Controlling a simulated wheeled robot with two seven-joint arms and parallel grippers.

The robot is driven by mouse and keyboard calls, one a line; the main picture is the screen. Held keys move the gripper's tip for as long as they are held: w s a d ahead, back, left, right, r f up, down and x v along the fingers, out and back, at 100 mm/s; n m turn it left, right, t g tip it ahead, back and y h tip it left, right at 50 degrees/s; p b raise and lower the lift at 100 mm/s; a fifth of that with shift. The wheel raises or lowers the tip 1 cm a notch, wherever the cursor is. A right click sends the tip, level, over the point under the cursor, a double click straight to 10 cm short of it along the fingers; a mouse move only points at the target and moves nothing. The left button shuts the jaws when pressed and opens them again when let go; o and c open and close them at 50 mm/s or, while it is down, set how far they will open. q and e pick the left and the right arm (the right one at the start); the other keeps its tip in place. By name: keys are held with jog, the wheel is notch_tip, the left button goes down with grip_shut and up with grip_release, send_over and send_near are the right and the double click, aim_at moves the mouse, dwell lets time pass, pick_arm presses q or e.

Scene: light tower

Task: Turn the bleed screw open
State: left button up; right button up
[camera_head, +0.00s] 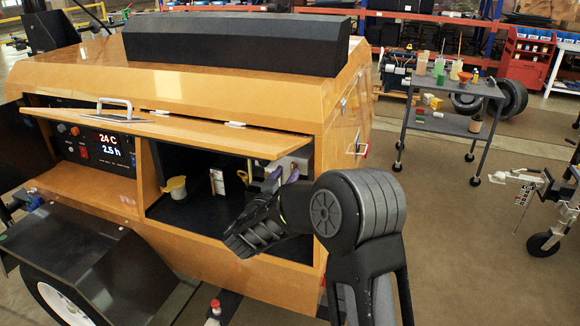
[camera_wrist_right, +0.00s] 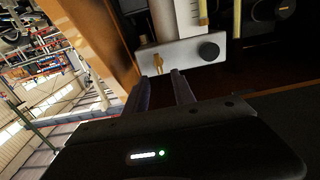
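In the right wrist view a small brass screw (camera_wrist_right: 158,62), which looks like the bleed screw, sticks out of the pale metal block (camera_wrist_right: 182,54). A round black knob (camera_wrist_right: 208,50) sits on the same block, to the right. My right gripper (camera_wrist_right: 163,76) is open, its two fingertips apart just short of the block, with the brass screw in line with the gap. I see no contact. In the head view my right gripper (camera_head: 281,178) reaches into the right end of the open compartment (camera_head: 190,207); my arm and hand hide the screw there. My left gripper is not in view.
A raised orange flap (camera_head: 170,131) hangs over the compartment. The compartment's side wall (camera_wrist_right: 105,40) is close on the left in the wrist view. A trolley (camera_head: 445,122) stands apart at right.

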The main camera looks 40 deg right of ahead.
aim_at(292, 165)
jog(key=shift+p+x, duration=0.35)
jog(key=shift+x, duration=1.5)
grip_shut()
